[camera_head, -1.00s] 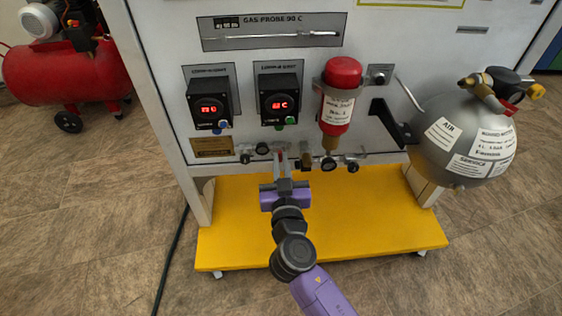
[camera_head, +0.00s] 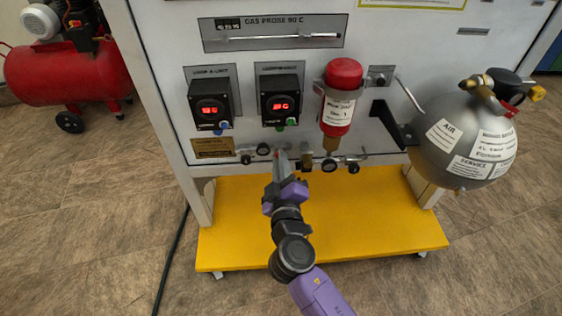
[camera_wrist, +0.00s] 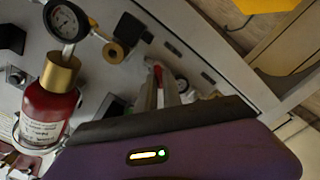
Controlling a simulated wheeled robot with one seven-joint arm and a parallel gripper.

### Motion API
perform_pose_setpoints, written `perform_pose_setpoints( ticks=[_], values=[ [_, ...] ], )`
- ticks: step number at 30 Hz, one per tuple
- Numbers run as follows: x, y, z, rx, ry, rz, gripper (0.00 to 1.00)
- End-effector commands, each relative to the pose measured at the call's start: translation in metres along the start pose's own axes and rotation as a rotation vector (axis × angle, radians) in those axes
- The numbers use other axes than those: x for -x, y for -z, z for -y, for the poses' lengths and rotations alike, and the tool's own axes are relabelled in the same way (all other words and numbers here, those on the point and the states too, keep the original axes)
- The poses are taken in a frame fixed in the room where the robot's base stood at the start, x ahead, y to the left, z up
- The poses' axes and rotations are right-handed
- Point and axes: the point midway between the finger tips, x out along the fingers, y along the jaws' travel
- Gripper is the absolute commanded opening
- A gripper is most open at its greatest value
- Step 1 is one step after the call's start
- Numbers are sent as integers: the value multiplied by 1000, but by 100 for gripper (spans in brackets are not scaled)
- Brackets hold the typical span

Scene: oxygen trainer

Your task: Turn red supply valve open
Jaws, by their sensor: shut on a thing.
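The red supply valve handle (camera_wrist: 158,72) shows as a small red strip between my fingers in the wrist view. My gripper (camera_head: 281,156) is at the pipe row low on the grey panel, in the head view. It is shut on the red handle, and its fingers (camera_wrist: 160,92) hide most of the handle and the valve body. The gripper body is rolled to a tilt.
A red cylinder (camera_head: 338,110) with a brass neck hangs right of the gripper, with gauges (camera_head: 329,165) below it. A grey air tank (camera_head: 440,135) stands at the right. The yellow base shelf (camera_head: 370,215) is clear.

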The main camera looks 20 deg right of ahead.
Motion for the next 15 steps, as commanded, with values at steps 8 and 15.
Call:
perform_pose_setpoints(
  ticks=[8, 15],
  values=[
    [0, 2, 0, 263, 1, -2, 0],
    [0, 2, 1, 467, 2, -3, 0]
  ],
)
